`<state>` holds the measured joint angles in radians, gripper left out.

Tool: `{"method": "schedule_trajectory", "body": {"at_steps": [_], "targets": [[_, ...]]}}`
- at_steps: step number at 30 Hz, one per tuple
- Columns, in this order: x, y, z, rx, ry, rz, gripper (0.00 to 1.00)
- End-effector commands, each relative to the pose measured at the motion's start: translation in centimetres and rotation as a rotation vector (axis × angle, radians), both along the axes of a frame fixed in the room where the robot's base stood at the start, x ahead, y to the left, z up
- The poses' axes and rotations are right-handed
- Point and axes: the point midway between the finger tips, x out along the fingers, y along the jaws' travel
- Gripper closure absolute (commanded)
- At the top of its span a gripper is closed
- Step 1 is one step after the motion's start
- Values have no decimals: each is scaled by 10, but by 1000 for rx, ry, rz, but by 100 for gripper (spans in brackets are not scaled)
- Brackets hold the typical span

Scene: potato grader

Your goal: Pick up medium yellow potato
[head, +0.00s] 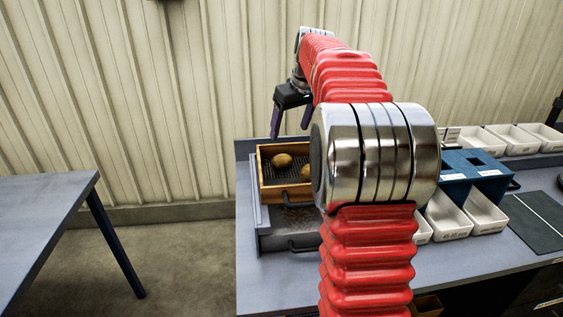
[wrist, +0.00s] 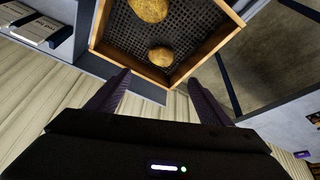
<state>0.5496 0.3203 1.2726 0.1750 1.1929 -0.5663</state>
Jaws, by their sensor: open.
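Two yellow-brown potatoes lie apart in a wooden-framed tray with a dark mesh floor (head: 285,194). In the head view one potato (head: 283,160) is in plain sight, and the other (head: 306,169) is partly hidden by my arm. The wrist view shows one potato (wrist: 160,56) nearer my fingers and another (wrist: 148,9) near the top edge. I cannot tell which is the medium one. My gripper (head: 291,125) is open and empty, above the tray's back side. In the wrist view its two fingers (wrist: 158,80) reach toward the tray's near rim, touching no potato.
The tray sits on a grey metal unit (head: 275,243) with a dark handle, on a blue-grey bench (head: 270,285). A blue frame (head: 472,170) and white bins (head: 484,212) stand to the right. Another table (head: 45,215) is at left, with open floor between.

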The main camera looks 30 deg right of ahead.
Motion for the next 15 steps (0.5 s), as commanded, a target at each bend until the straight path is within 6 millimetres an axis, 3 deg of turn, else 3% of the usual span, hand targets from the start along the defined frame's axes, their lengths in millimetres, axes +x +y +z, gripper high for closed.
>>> {"method": "schedule_trajectory", "body": {"at_steps": [8,15], "targets": [[0,-2,-6,1,1,-5,27],[12,-4,-36,1,3,-6,27]]}}
